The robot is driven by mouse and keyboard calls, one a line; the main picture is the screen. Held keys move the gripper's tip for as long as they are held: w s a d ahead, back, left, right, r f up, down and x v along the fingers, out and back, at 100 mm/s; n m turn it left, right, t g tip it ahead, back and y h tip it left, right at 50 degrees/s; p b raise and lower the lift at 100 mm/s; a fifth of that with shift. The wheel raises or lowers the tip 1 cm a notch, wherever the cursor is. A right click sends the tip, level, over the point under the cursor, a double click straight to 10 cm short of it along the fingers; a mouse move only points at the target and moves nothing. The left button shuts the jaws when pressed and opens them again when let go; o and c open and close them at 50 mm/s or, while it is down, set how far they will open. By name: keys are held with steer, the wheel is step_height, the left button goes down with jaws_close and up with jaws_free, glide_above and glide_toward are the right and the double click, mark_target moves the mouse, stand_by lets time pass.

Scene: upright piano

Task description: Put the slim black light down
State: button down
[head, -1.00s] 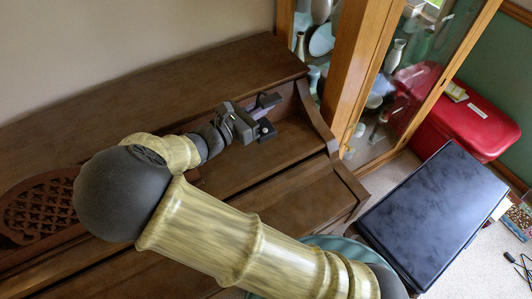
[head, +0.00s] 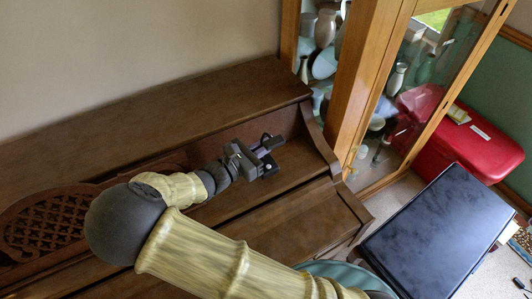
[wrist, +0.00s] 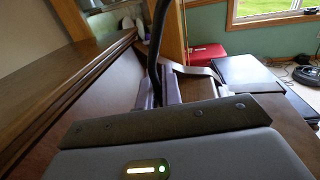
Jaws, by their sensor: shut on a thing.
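My gripper (head: 264,153) is shut on the slim black light (head: 269,166), over the right end of the brown upright piano (head: 290,170). In the head view a dark piece with a small pale spot shows just below the fingers. In the wrist view the light (wrist: 154,50) is a thin, dark, curved stem rising from between the fingers (wrist: 160,92). Its lower part is hidden behind my gripper's body. I cannot tell whether the light touches the wood.
The piano's raised side (head: 319,142) is close right of my gripper. A glass-fronted wooden cabinet (head: 372,85) with vases stands beyond. A black case (head: 430,230) and a red box (head: 460,138) are at right. Bare wood lies in front of my gripper.

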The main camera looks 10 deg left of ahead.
mark_target(266, 156)
step_height(266, 156, down, 4)
steer(key=shift+r, duration=0.1)
steer(key=shift+d, duration=0.1)
steer(key=c, duration=1.6)
jaws_free()
steer(key=v, duration=0.7)
steer(key=shift+s+a+b, duration=0.25)
steer(key=shift+b, duration=0.1)
